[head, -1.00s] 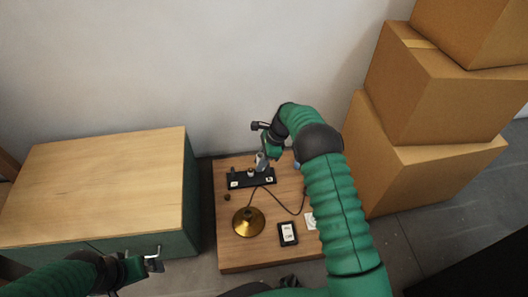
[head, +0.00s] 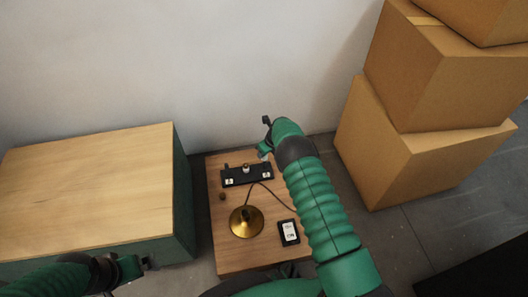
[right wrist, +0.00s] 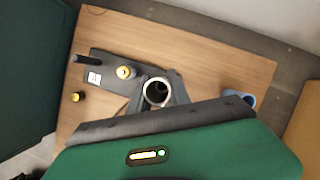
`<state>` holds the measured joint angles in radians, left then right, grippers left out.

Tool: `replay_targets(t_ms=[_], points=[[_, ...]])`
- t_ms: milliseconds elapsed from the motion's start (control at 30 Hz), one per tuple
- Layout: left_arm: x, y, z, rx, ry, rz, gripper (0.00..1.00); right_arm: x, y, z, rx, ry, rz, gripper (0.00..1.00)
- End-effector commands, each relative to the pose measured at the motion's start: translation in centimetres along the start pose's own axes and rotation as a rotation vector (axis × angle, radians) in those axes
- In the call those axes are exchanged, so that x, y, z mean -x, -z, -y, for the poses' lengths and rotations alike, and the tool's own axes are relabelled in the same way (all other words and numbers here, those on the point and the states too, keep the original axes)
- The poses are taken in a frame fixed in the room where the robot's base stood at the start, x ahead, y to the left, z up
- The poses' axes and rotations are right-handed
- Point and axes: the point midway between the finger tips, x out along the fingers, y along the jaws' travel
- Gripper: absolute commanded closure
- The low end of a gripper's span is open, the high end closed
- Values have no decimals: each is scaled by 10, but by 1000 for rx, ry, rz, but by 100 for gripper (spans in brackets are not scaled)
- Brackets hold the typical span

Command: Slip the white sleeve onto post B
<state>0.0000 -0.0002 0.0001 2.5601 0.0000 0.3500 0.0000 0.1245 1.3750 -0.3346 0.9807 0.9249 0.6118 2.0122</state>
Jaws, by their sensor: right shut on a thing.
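A black terminal block (head: 235,182) lies near the back of the wooden table. In the right wrist view, the block (right wrist: 104,60) bears a dark post (right wrist: 86,60) at its end and a brass-topped post (right wrist: 125,72) beside it. My right gripper (right wrist: 161,92) is shut on the white sleeve (right wrist: 146,88), seen end-on as a pale ring with a dark bore. The sleeve hides that part of the block. In the head view, my right gripper (head: 265,150) is over the block's right end. My left gripper (head: 148,262) is away at lower left, jaws unclear.
The wooden table (head: 225,255) also holds a brass lamp base (head: 246,221) with a dark cord, a black-framed card (head: 289,232) and a small brass knob (head: 222,197). A blue item (right wrist: 240,101) sits right of the block. A cabinet (head: 90,190) stands left, cardboard boxes (head: 420,150) right.

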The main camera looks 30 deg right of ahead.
Motion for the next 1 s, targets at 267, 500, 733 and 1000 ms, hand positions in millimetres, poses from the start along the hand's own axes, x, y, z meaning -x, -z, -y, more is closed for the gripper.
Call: replay_targets(t_ms=[267, 500, 733, 1000], points=[[-20, -5, 0, 0, 0, 0, 0, -24, 10, 0, 2, -1, -1, 100], [-34, -8, 0, 0, 0, 0, 0, -42, 18, -1, 2, -1, -1, 100], [-49, -12, 0, 0, 0, 0, 0, -58, 24, 0, 2, -1, -1, 100], [-51, -12, 0, 0, 0, 0, 0, -61, 26, 0, 1, 0, 0, 71]])
